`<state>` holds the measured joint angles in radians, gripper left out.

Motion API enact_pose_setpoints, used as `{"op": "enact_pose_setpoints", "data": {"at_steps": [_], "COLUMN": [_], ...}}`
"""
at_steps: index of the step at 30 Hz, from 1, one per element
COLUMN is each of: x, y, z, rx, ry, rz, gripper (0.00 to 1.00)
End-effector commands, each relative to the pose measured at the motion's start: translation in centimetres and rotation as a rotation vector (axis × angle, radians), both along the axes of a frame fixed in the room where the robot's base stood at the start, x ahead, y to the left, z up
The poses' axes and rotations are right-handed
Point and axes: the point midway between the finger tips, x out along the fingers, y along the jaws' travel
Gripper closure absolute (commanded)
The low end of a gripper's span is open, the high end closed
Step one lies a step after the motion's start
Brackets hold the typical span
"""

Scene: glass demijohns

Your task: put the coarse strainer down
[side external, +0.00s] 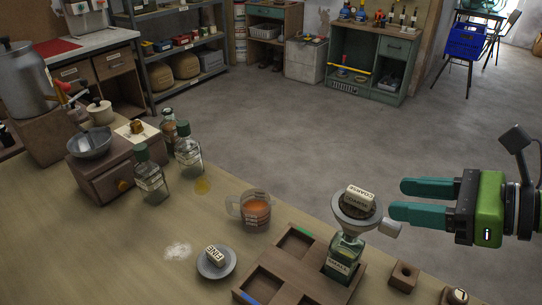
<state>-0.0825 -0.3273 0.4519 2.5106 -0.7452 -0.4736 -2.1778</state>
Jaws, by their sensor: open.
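The coarse strainer (350,217) is a grey round piece with a cream block (360,196) lettered COARSE on top. It sits over the neck of a green glass bottle (342,262) that stands upright in the wooden tray (312,262). A pale stub (390,229) sticks out on its right; whether it belongs to the strainer is unclear. My gripper (398,199) has teal fingers, spread apart and empty, just right of the strainer. Its fingertips look apart from it, though depth is hard to judge.
A grey dish (217,266) with a block lettered FINE lies left of the tray, near a white powder patch (178,251). A glass mug (255,208) of amber liquid stands behind. Glass bottles (151,177) and a metal bowl (91,143) stand further left. The table between is mostly bare.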

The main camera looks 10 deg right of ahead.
Motion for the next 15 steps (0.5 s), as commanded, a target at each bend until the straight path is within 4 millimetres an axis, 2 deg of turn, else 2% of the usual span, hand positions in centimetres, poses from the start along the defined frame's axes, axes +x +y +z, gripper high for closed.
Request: {"op": "enact_pose_setpoints", "data": {"at_steps": [5, 15], "x": [0.8, 3.5], "y": [0.7, 3.4], "z": [-0.5, -2.1], "rx": [0.004, 0.006], "ry": [0.006, 0.008], "rz": [-0.004, -0.005], "gripper": [0.51, 0.51]}}
